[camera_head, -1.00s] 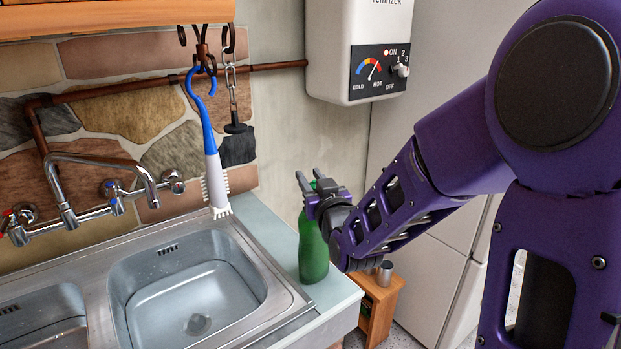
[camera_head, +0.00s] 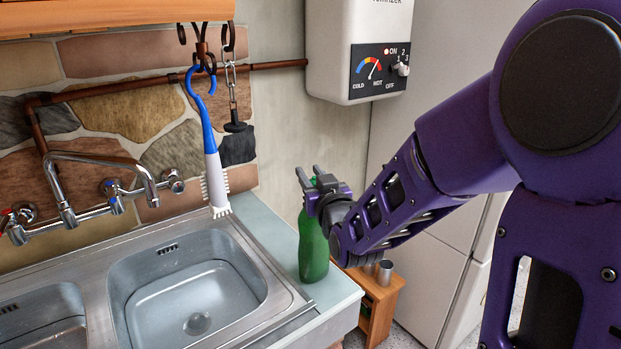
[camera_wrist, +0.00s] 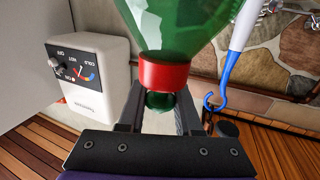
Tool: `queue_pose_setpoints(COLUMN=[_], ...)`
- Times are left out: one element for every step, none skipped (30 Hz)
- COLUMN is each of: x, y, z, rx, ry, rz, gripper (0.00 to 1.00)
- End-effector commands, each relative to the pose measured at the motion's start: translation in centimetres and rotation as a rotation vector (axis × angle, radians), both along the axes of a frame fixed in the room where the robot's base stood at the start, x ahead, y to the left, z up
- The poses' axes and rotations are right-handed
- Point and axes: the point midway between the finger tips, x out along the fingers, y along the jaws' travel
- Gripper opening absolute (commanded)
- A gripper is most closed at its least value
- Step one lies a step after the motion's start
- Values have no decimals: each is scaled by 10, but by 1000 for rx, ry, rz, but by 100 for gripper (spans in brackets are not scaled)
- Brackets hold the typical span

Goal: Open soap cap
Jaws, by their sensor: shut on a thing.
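The green soap bottle (camera_head: 313,250) stands upright on the pale counter to the right of the sink. My gripper (camera_head: 309,177) is at its top, reaching in from the right. In the wrist view the bottle's green body (camera_wrist: 180,25) shows with a red collar (camera_wrist: 164,75) and a small green cap (camera_wrist: 160,101) beyond it. The two fingers (camera_wrist: 158,112) lie on either side of the cap, and my gripper is shut on it. In the head view the fingers partly hide the bottle's top, so the cap is not clear there.
The steel sink (camera_head: 272,262) lies left of the bottle. A blue and white brush (camera_head: 212,160) hangs above the sink's back edge. A white water heater (camera_head: 352,30) is on the wall behind. A small wooden stand (camera_head: 381,306) is below, right of the counter.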

Motion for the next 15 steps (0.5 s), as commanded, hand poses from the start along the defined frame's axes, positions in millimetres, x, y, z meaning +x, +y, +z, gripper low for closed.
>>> queue_pose_setpoints(x=[0, 0, 0, 0, 0, 0, 0, 0, 0, 0, 0, 0, 0, 0, 0], y=[0, 0, 0, 0, 0, 0, 0, 0, 0, 0, 0, 0, 0, 0, 0], z=[3, 5, 7, 8, 8, 7, 7, 7, 7, 7, 7, 7, 7, 7, 7], rx=[-1, -1, -1, 0, 1, 1, 1, 1, 1, 1, 1, 1, 1, 1, 1], ry=[-7, -7, -5, -4, -3, -2, -2, -2, -3, -2, -2, -2, -2, -2, -2], rz=[0, 0, 0, 0, 0, 0, 0, 0, 0, 0, 0, 0, 0, 0, 0], gripper=[0, 0, 0, 0, 0, 0, 0, 0, 0, 0, 35, 42, 47, 53, 60])
